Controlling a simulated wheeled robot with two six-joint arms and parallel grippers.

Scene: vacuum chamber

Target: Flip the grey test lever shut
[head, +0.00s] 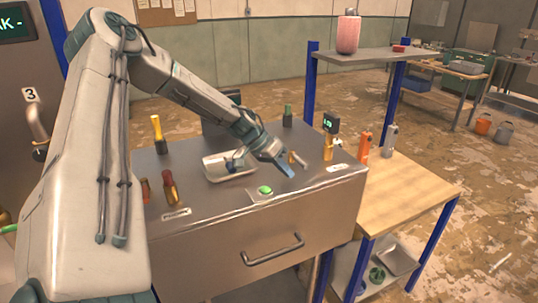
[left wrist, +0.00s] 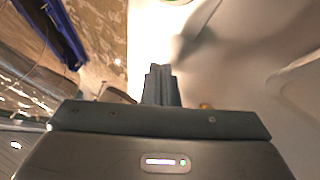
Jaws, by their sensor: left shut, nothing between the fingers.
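My left gripper (head: 288,171) reaches in from the left and points down over the right part of the steel cabinet top (head: 235,195). Its fingers are shut with nothing between them; they also show shut in the left wrist view (left wrist: 160,86). A small tan and grey lever-like part (head: 297,158) stands just beyond the fingertips, close to them. I cannot tell whether it is the grey test lever, whether they touch, or which way it is set. No other clearly grey lever shows on the top. My right gripper is not in view.
A metal tray (head: 212,166) and a green button (head: 265,190) are near the gripper. A wooden side table (head: 410,192) is at right.

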